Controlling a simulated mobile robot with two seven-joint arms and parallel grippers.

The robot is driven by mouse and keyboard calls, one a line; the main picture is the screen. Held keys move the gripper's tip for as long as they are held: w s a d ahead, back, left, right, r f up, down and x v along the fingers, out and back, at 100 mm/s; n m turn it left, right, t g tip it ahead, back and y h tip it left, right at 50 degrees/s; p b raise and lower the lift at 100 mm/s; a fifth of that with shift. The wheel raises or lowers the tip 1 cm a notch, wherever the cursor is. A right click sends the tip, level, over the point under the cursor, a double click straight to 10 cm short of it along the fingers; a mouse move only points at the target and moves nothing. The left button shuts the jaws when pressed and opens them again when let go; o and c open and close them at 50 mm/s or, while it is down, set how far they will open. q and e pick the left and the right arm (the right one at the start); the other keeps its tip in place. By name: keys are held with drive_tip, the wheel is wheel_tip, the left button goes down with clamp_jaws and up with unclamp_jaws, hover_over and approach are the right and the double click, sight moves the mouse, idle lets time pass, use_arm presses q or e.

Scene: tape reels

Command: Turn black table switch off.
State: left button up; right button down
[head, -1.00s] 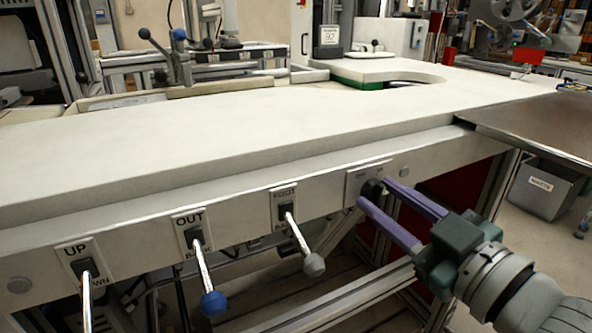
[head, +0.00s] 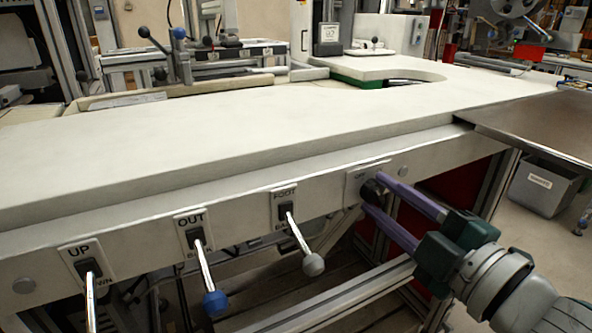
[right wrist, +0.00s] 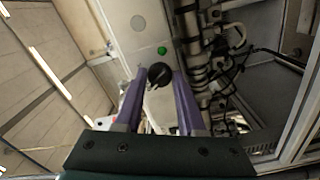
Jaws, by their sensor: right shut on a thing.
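The black table switch (right wrist: 160,75) is a round dark knob on the front rail of the white table, at the right end of the row of switches. It also shows in the head view (head: 371,190), partly covered by my fingers. My right gripper (head: 370,191) has purple fingers and reaches in from the lower right. In the right wrist view its fingertips (right wrist: 160,74) stand on both sides of the knob, shut on it. My left gripper is not in view.
Three lever switches, marked UP (head: 80,262), OUT (head: 190,230) and FOOT (head: 284,205), stick out from the rail to the left. The white tabletop (head: 200,145) is clear. A green button (right wrist: 162,50) shows beyond the knob. A grey bin (head: 543,186) stands at right.

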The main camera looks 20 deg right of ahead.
idle(0.3)
drive_tip(key=c, duration=0.5)
unclamp_jaws()
drive_tip(key=s, duration=1)
drive_tip(key=shift+d, duration=0.35)
drive_tip(key=shift+w, duration=0.1)
